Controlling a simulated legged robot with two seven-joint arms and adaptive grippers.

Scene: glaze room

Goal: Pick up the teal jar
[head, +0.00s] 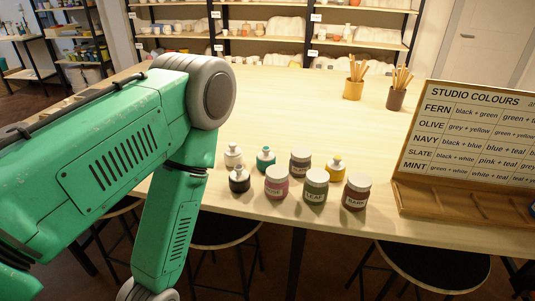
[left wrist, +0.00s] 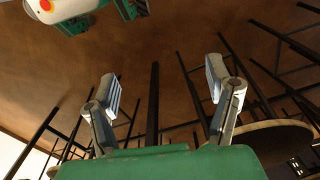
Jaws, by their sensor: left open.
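The teal jar (head: 265,159) stands upright on the pale wooden table (head: 290,105), in the back row of a cluster of jars. The teal jar is not in the wrist view. My right gripper is not in view.
Around it stand a white jar (head: 233,155), a black jar (head: 239,180), a pink jar (head: 276,183), a slate jar (head: 300,162), a yellow jar (head: 336,171), a leaf jar (head: 315,189) and a dark red jar (head: 356,192). A colour board (head: 470,140) stands right. Stools (head: 435,268) line the front.

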